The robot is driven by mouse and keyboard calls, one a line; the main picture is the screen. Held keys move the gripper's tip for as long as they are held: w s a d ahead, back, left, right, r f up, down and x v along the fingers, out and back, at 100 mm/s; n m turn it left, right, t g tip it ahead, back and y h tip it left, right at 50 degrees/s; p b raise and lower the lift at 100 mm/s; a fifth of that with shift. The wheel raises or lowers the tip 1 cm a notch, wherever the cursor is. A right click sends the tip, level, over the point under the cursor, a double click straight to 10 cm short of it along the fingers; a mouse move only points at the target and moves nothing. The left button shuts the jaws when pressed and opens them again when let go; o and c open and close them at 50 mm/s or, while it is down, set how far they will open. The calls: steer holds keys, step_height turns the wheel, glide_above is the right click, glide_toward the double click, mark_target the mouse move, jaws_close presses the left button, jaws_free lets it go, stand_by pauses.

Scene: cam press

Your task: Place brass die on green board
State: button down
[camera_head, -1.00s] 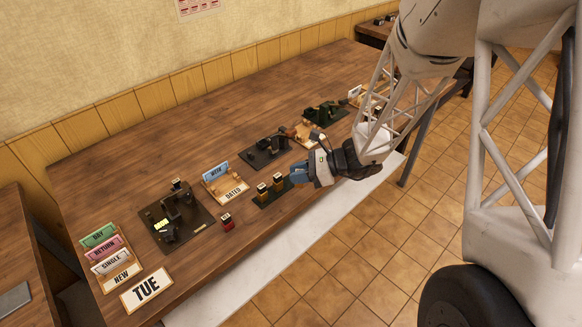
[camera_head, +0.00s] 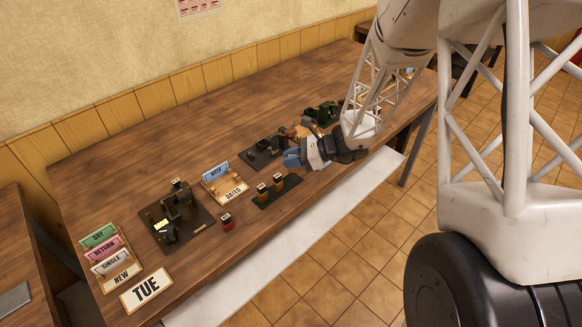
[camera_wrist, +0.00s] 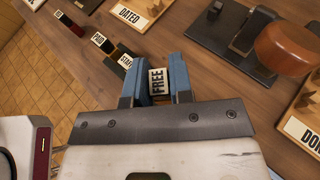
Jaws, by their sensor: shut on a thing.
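My gripper (camera_head: 291,158) has blue fingers and is shut on a small block with a white "FREE" label. In the wrist view the held die (camera_wrist: 157,82) sits between the two fingers of the gripper (camera_wrist: 158,70); only its labelled face shows clearly, and its body is mostly hidden. The dark green board (camera_head: 292,182) lies near the table's front edge, to the left and front of my gripper. Two brass dies stand on it: the left one (camera_head: 262,193), labelled "PAID" in the wrist view (camera_wrist: 99,38), and the right one (camera_head: 278,182), labelled "STAFF" (camera_wrist: 125,61). The board's right end is bare.
A red block (camera_head: 227,221) stands left of the board. A "DATED" tray (camera_head: 234,192) lies behind it. A black press (camera_head: 175,218) stands further left. Another dark device (camera_head: 262,153) with a brown handle (camera_wrist: 285,45) is close to my gripper.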

mark_target(295, 171)
steer(key=shift+f, duration=1.7)
steer(key=shift+f, duration=0.1)
steer(key=c, duration=1)
jaws_free()
steer(key=shift+d, duration=0.1)
steer(key=shift+d+r, duration=0.35)
steer(key=shift+d, duration=0.15)
steer(key=shift+v, duration=5.35)
steer(key=shift+r, duration=0.1)
